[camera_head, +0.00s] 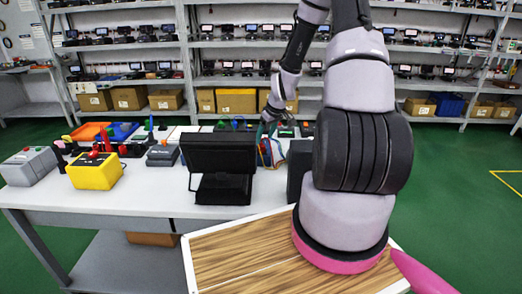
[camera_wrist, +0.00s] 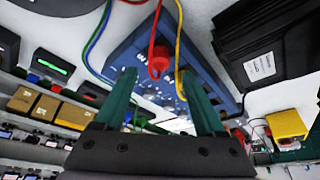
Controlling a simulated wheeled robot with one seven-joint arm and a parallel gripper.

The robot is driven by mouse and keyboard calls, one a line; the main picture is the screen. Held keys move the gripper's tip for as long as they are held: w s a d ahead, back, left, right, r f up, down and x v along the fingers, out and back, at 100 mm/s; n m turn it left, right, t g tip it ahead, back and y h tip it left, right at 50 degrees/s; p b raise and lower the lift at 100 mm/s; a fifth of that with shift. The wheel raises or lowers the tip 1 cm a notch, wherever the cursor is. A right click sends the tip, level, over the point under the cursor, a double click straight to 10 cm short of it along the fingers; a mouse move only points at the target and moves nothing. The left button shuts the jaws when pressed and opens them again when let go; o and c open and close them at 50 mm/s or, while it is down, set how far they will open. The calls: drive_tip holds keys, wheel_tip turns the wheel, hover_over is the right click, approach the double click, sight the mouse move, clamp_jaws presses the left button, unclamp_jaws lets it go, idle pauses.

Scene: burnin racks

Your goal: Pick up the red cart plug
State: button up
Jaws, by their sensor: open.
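The red cart plug (camera_wrist: 158,62) is a rounded red piece on a red cable in the wrist view. It shows in front of a blue panel (camera_wrist: 150,88) with a row of sockets. My gripper (camera_wrist: 158,77) has two teal fingers spread apart, one on each side of the plug in the picture. The fingers are not closed on it, and I cannot tell how far it reaches between them. In the head view my gripper (camera_head: 268,130) is behind the black monitor, over the table's far part, small and partly hidden. Coloured cables show just below it.
The black monitor (camera_head: 219,154) stands near my arm on the white table (camera_head: 150,203). A yellow box (camera_head: 95,172) and a grey box (camera_head: 28,166) are at the left. Yellow (camera_wrist: 180,40) and blue (camera_wrist: 97,42) cables run close to the fingers. Shelves line the back wall.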

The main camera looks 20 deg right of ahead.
sight(263, 145)
drive_tip(key=x, duration=0.5)
drive_tip(key=shift+s+d+f, duration=0.1)
drive_tip(key=shift+s+f, duration=0.1)
drive_tip(key=shift+c, duration=0.4)
clamp_jaws()
